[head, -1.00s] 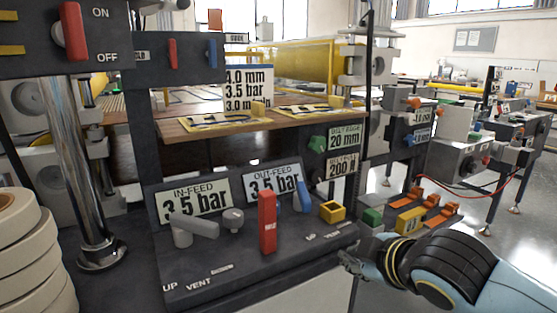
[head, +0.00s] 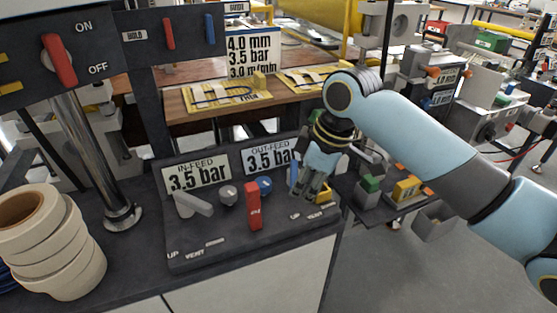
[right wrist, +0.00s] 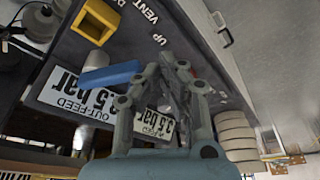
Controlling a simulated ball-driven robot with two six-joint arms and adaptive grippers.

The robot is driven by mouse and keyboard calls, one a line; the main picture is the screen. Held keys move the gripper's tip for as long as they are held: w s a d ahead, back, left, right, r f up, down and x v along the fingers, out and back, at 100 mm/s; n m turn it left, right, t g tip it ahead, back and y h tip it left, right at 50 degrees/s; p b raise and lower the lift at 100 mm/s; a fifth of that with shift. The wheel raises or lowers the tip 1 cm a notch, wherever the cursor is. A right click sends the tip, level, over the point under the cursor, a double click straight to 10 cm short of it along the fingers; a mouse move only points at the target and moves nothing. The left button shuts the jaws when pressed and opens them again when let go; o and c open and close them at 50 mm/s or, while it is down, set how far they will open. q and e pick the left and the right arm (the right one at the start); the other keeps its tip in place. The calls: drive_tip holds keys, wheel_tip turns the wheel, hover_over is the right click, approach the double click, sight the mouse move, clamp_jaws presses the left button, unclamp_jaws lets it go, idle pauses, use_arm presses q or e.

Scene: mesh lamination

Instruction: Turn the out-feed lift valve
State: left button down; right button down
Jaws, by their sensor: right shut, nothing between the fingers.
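The out-feed lift valve shows as a blue lever (head: 293,174) below the out-feed 3.5 bar sign (head: 265,158), partly hidden by my right gripper in the head view. In the right wrist view the blue lever (right wrist: 112,76) lies just left of my fingers, with a pale round hub beside it. My right gripper (head: 312,192) is shut and empty, pointing down over the right part of the dark panel. In the right wrist view its fingertips (right wrist: 172,66) are close together by the lever's end; I cannot tell whether they touch it. My left gripper is out of view.
A red lever (head: 255,205), a blue knob (head: 265,186), a grey knob (head: 228,195) and a grey in-feed lever (head: 192,203) share the panel. A yellow block (head: 325,194) sits close by my right gripper. Tape rolls (head: 50,240) stand at the left.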

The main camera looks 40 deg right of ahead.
sight(295, 175)
drive_tip(key=w+d+r, duration=0.1)
drive_tip(key=w+r, duration=0.1)
drive_tip(key=w+d+r+n, duration=0.1)
drive_tip(key=w+r, duration=0.1)
drive_tip(key=w+d+r+n+y, duration=0.1)
drive_tip(key=w+r, duration=0.1)
drive_tip(key=r, duration=0.1)
drive_tip(key=shift+w+p, duration=0.15)
drive_tip(key=shift+p, duration=0.25)
drive_tip(key=shift+n, duration=0.3)
drive_tip(key=x, duration=0.8)
drive_tip(key=shift+w+a, duration=0.15)
drive_tip(key=shift+w, duration=0.05)
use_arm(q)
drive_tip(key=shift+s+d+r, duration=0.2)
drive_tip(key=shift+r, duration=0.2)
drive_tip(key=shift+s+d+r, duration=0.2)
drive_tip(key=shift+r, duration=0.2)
use_arm(e)
drive_tip(key=shift+w+a+f, duration=0.1)
drive_tip(key=shift+a+f, duration=0.05)
drive_tip(key=shift+f, duration=0.45)
use_arm(q)
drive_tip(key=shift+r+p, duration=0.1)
drive_tip(key=shift+p, duration=0.2)
